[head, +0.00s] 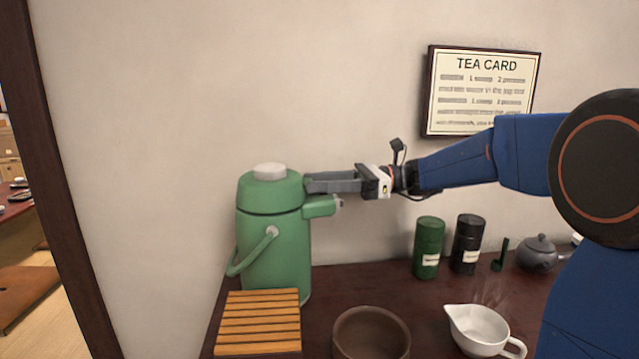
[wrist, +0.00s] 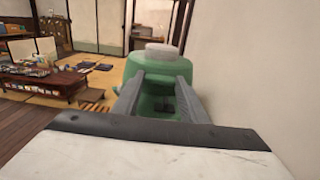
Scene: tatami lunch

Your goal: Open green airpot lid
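The green airpot (head: 275,250) stands upright at the left end of the dark counter, with a white button (head: 270,171) on top. Its lid (head: 268,192) sits level on the body and looks closed. The spout (head: 320,207) points right and the handle (head: 250,254) hangs down on the front. My gripper (head: 312,183) reaches in from the right at lid height, just above the spout. In the wrist view, my gripper's two fingers (wrist: 160,88) are apart, with the green lid (wrist: 133,66) and spout area between and beyond them. I cannot tell whether they touch it.
A slatted wooden stand (head: 258,322) and a brown bowl (head: 371,335) are in front of the airpot. A white pouring jug (head: 482,328), a green canister (head: 428,248), a black canister (head: 467,244) and a grey teapot (head: 538,254) stand to the right. The wall (head: 200,100) is close behind.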

